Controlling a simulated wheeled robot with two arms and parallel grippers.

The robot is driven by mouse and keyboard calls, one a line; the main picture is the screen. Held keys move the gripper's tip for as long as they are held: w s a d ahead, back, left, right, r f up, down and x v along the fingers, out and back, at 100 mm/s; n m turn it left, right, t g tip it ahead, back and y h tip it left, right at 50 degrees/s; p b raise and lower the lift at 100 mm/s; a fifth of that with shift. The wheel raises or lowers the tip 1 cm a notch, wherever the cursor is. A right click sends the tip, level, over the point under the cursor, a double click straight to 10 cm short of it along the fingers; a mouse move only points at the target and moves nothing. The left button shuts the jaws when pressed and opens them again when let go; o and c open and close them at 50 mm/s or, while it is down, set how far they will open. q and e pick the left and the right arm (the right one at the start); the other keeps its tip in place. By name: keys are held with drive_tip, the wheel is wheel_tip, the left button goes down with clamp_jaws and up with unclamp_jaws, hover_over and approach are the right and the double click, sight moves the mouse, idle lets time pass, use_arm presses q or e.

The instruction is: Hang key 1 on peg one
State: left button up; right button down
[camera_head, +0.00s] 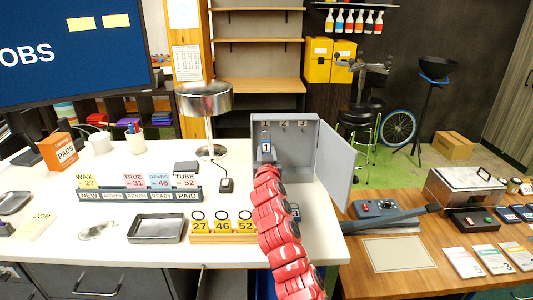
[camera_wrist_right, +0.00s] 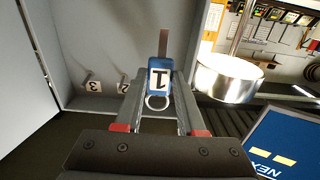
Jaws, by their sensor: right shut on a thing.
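Key 1 has a blue tag (camera_head: 266,147) with a white label reading 1. My right gripper (camera_head: 266,156) is shut on it in front of the open grey key cabinet (camera_head: 297,165). In the right wrist view the tag (camera_wrist_right: 159,64) sits between the two fingers (camera_wrist_right: 160,85), with its metal ring (camera_wrist_right: 157,103) nearest the palm. Labels 1, 2 and 3 run along the cabinet's upper back wall in the head view. Pegs three (camera_wrist_right: 92,86) and two (camera_wrist_right: 123,87) show bare in the wrist view. Peg one is not seen, and I cannot tell whether the key touches it. My left gripper is out of view.
The cabinet door (camera_head: 335,167) stands open to the right. A metal lamp (camera_head: 205,98) is left of the cabinet. A yellow numbered rack (camera_head: 222,238), a metal tray (camera_head: 157,229) and a card holder (camera_head: 140,195) stand on the white counter (camera_head: 60,255).

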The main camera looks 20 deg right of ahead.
sight(267, 152)
drive_tip(key=shift+p+x, duration=0.3)
drive_tip(key=shift+x, duration=1.1)
drive_tip(key=shift+w+f+b, duration=0.15)
drive_tip(key=shift+f+b, duration=0.2)
drive_tip(key=shift+b, duration=0.1)
drive_tip(key=shift+w+d+f+b, duration=0.15)
drive_tip(key=shift+w+f+b, duration=0.25)
drive_tip(key=shift+b, duration=0.3)
drive_tip(key=shift+r, duration=0.15)
drive_tip(key=c, duration=0.9)
unclamp_jaws()
drive_tip(key=o, duration=0.6)
drive_tip(key=shift+c, duration=0.2)
drive_tip(key=o, duration=0.3)
drive_tip(key=shift+d, duration=0.1)
